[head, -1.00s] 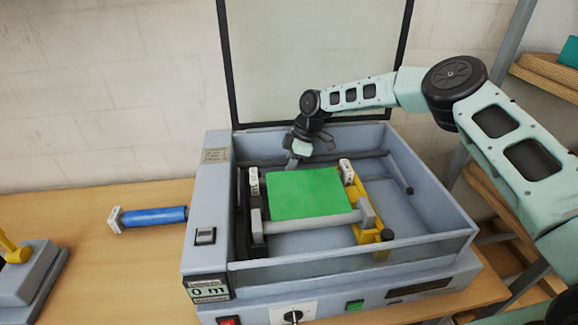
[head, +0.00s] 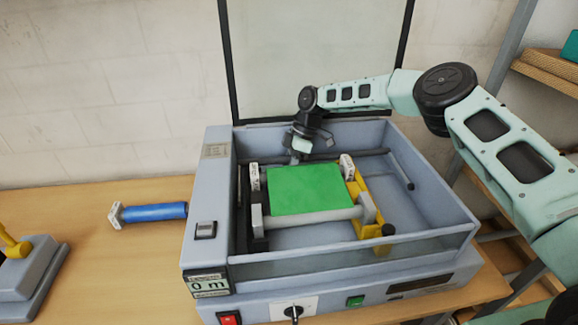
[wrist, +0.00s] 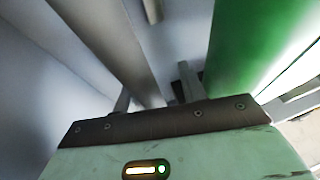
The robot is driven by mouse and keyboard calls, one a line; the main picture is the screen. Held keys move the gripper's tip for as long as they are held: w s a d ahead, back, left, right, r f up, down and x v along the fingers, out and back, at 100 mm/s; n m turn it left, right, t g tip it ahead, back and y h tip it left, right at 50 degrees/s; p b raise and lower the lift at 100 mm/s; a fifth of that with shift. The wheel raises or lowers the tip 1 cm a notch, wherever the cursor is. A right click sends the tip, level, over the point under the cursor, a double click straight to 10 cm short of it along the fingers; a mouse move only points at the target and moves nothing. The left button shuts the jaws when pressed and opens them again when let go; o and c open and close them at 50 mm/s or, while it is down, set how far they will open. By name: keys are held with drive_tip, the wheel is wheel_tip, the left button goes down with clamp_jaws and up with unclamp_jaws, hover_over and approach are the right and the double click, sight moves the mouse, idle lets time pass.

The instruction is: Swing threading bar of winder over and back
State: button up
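The winder sits in the open grey laminator (head: 452,215), with a green sheet (head: 311,190) stretched over it and a pale grey bar (head: 310,219) along its front. A darker grey bar (head: 372,154) runs along the rear of the tray. I cannot tell for certain which bar is the threading bar. My gripper (head: 296,158) points down behind the green sheet, near the rear bar. In the wrist view, my gripper (wrist: 155,93) has its fingers apart, with a grey bar (wrist: 105,40) running down between them. A gap shows on the right; contact is unclear. The green sheet (wrist: 255,45) is to the right.
The raised clear lid (head: 315,60) stands behind the tray. A blue roll (head: 155,213) lies on the table to the left. Shelving (head: 545,75) stands at the right.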

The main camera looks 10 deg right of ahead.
drive_tip(key=b+v, duration=0.4)
drive_tip(key=v, duration=0.8)
drive_tip(key=shift+b, duration=0.4)
drive_tip(key=shift+d, duration=0.1)
